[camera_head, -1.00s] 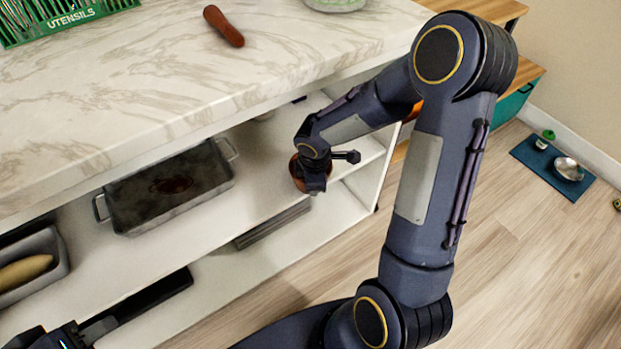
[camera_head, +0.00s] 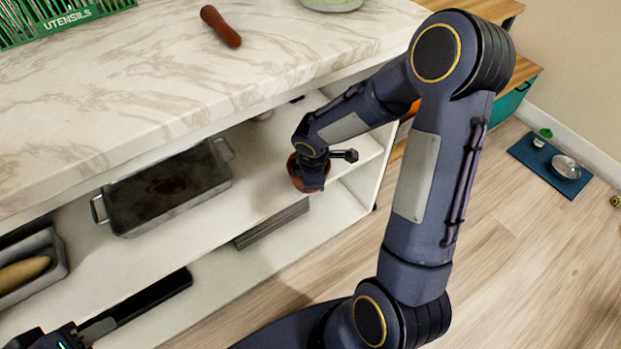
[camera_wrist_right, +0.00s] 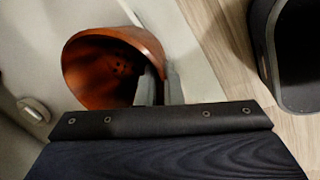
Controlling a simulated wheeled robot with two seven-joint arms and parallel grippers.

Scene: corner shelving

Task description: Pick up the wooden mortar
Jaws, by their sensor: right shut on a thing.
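The wooden mortar (camera_head: 295,172) is a reddish-brown bowl at the right end of the upper shelf, under the counter. My right gripper (camera_head: 312,186) comes down over it and hides much of it. In the right wrist view the mortar (camera_wrist_right: 95,72) shows its hollow inside, and my gripper's grey fingers (camera_wrist_right: 160,86) are shut on its wall at the right side. I cannot tell if its base is off the shelf. Part of my left gripper (camera_head: 82,335) shows at the bottom left, cut by the frame edge, away from the mortar; its jaws are unclear.
A metal roasting pan (camera_head: 165,190) stands left of the mortar on the shelf. The marble counter (camera_head: 150,90) overhangs it, carrying a reddish-brown pestle-like object (camera_head: 221,26) and a green utensils rack (camera_head: 65,22). A white side panel (camera_head: 372,185) closes the shelf at right, with open floor beyond.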

